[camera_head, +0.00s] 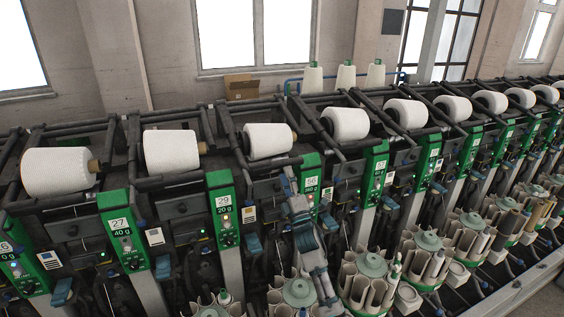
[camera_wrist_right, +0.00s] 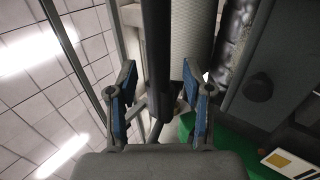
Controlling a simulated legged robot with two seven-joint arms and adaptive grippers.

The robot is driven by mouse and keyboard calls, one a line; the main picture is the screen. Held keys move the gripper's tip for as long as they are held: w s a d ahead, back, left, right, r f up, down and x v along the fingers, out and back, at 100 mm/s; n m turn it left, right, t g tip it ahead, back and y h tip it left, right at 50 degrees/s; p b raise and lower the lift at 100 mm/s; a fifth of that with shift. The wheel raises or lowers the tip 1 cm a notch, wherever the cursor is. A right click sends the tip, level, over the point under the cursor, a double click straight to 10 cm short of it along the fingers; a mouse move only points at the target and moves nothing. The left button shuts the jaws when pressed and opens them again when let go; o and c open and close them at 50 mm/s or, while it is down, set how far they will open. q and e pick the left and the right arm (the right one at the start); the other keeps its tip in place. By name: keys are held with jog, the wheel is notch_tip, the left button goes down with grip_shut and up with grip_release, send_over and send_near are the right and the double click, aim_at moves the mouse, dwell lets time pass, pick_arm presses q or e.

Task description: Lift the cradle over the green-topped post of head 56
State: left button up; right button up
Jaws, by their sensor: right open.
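The post of head 56 (camera_head: 313,185) has a green top and a green panel with a lit indicator. The white cone (camera_head: 268,141) of this head lies just left of the post, with the dark cradle bar (camera_head: 270,163) along its front. My right gripper (camera_head: 287,172) reaches up from below at the cradle, left of the post. In the wrist view, my right gripper (camera_wrist_right: 160,95) is open, with the dark cradle bar (camera_wrist_right: 157,55) between its blue-padded fingers. I cannot tell whether a finger touches the bar. The green post top (camera_wrist_right: 186,128) shows behind the right finger. My left gripper is out of view.
Neighbouring heads with white cones, such as the one with cone (camera_head: 171,151) and the one with cone (camera_head: 345,124), stand close on both sides. Round bobbin magazines (camera_head: 372,265) stand below in front. A cardboard box (camera_head: 241,87) sits behind the machine.

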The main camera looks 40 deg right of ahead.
aim_at(284, 163)
jog(key=w+d+r, duration=0.2)
jog(key=shift+w+d+r+p, duration=0.1)
jog(key=shift+w+d+p, duration=0.2)
jog(key=shift+d, duration=0.1)
jog(key=shift+w+r, duration=0.1)
jog(key=shift+w, duration=0.1)
jog(key=shift+w+a+r, duration=0.15)
jog(key=shift+w+a, duration=0.1)
jog(key=shift+a, duration=0.1)
jog(key=shift+a+r, duration=0.15)
jog(key=shift+a, duration=0.35)
jog(key=shift+c, duration=0.3)
jog(key=shift+s, duration=0.1)
jog(key=c, duration=0.8)
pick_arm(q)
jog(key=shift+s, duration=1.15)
pick_arm(e)
jog(key=shift+d+r, duration=0.1)
jog(key=shift+d, duration=0.15)
grip_shut()
